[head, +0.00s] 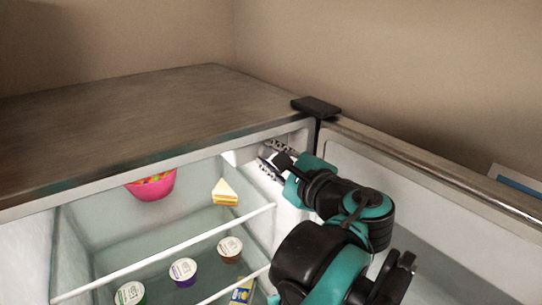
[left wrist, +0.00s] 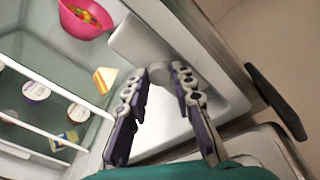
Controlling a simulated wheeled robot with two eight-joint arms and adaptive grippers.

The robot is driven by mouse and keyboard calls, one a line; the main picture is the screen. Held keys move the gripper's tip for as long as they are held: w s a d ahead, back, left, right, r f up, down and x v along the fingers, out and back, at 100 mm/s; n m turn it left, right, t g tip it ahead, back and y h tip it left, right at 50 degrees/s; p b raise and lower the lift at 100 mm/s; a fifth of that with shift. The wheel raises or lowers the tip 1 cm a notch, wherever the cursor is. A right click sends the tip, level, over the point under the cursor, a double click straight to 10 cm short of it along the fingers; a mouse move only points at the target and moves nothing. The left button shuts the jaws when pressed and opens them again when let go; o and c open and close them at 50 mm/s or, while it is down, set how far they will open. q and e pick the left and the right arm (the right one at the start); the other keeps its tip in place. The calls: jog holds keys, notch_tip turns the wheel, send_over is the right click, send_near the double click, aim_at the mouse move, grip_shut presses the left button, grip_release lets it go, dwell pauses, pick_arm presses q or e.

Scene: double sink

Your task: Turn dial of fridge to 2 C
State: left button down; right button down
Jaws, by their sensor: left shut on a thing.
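The fridge (head: 130,126) stands open, with its door (head: 430,190) swung out to the right. A pale control box (left wrist: 140,38) is inside at the upper right; it also shows in the head view (head: 238,157). The round grey dial (left wrist: 160,72) sits on the box. My left gripper (left wrist: 159,78) has its two fingertips on either side of the dial and is shut on it. In the head view my left gripper (head: 272,162) reaches in at the hinge side, and the dial is hidden. No temperature marks can be read. My right gripper is not in view.
A pink bowl (head: 152,187) of colourful food and a sandwich wedge (head: 225,193) stand on the upper shelf. Several cups (head: 183,271) and a yellow-blue package (head: 242,291) are lower down. A black hinge (head: 316,106) and the side wall bound the space near my arm.

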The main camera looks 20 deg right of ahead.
pick_arm(q)
jog(key=c, duration=1.6)
grip_release()
jog(key=shift+o, duration=0.2)
jog(key=s+d+r, duration=0.1)
jog(key=s, duration=1.1)
jog(key=shift+d+r, duration=0.2)
jog(key=shift+r, duration=0.1)
jog(key=shift+w, duration=0.1)
